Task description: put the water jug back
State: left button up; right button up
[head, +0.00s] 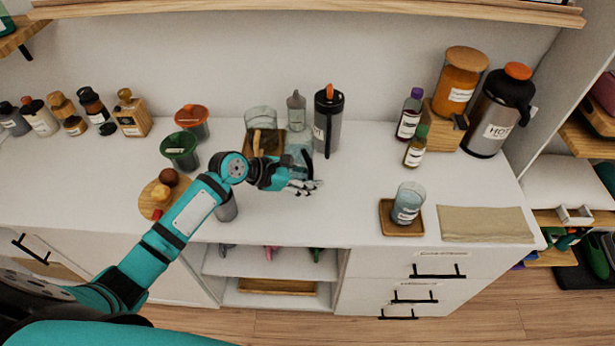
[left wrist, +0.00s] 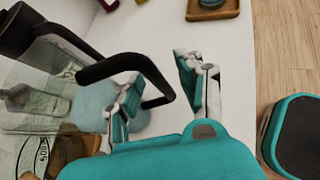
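The water jug looks clear, with pale blue water low in it; in the head view its lower part (head: 300,152) shows just behind my left gripper (head: 306,186). In the left wrist view the jug's black handle (left wrist: 120,66) reaches into the gap between the fingers of my left gripper (left wrist: 158,78). The fingers are apart. The handle lies near the left finger, with space before the right one; contact cannot be told. The jug appears upright on the white counter (head: 350,205). My right gripper is not in view.
A grey flask with an orange top (head: 328,125) and a grey-topped bottle (head: 296,108) stand close behind the jug. A wooden tray (head: 400,232) holds a blue glass (head: 408,203). A folded beige cloth (head: 485,224) lies right. The counter between flask and tray is clear.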

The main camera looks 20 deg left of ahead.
pick_arm(q)
jog(key=shift+r, duration=0.1)
jog(key=v, duration=1.2)
jog(key=shift+b, duration=0.4)
